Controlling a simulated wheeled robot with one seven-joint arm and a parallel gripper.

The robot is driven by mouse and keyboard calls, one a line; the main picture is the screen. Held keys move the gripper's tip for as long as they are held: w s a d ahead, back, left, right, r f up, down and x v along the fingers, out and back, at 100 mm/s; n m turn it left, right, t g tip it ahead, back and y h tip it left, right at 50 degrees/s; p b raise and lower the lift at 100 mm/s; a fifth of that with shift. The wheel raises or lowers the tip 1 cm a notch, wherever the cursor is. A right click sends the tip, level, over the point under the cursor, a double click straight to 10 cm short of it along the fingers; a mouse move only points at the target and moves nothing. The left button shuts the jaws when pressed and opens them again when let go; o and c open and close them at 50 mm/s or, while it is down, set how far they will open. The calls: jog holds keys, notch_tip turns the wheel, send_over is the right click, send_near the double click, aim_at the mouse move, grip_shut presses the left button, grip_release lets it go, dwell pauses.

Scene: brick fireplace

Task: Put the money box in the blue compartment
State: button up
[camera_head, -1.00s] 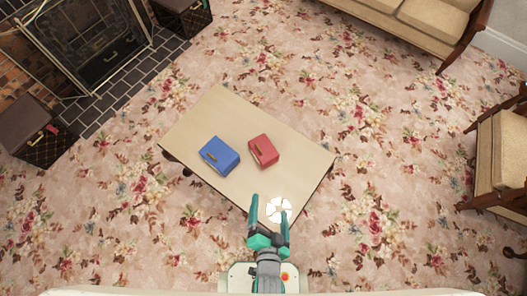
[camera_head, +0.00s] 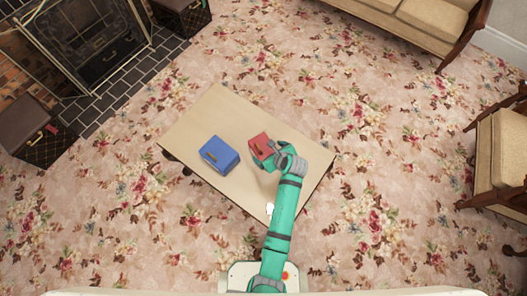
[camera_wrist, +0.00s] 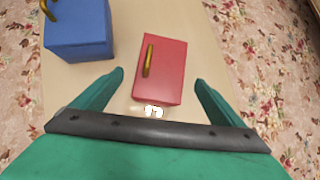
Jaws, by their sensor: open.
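A red box (camera_head: 261,145) with a gold handle sits on the table (camera_head: 225,108). A blue box (camera_head: 219,154), also with a gold handle, stands to its left. Both look closed from above, and I see nothing plainly marked as the money box. My gripper (camera_head: 271,156) is open at the red box's near side. In the wrist view, the open fingers (camera_wrist: 159,77) lie left and right of the red box (camera_wrist: 160,68), with gaps. The blue box (camera_wrist: 78,30) is at upper left, outside the left finger. My arm hides part of the table.
A bright white patch (camera_wrist: 153,112), perhaps a reflection, shows below the red box in the wrist view. The rear of the tabletop is clear. A sofa (camera_head: 410,20), an armchair (camera_head: 500,148) and a fireplace (camera_head: 85,40) stand well apart from the table.

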aim_at(261, 147)
jog(key=shift+w+r+m, duration=0.15)
jog(key=shift+w+m, duration=0.15)
jog(key=shift+w, duration=0.1)
jog(key=shift+w+a+f, duration=0.15)
jog(key=shift+w+f, duration=0.05)
jog(key=shift+s+x, duration=0.2)
jog(key=shift+x, duration=4.95)
jog(key=shift+f, duration=0.1)
jog(key=c, duration=1.3)
jog(key=shift+c, duration=0.2)
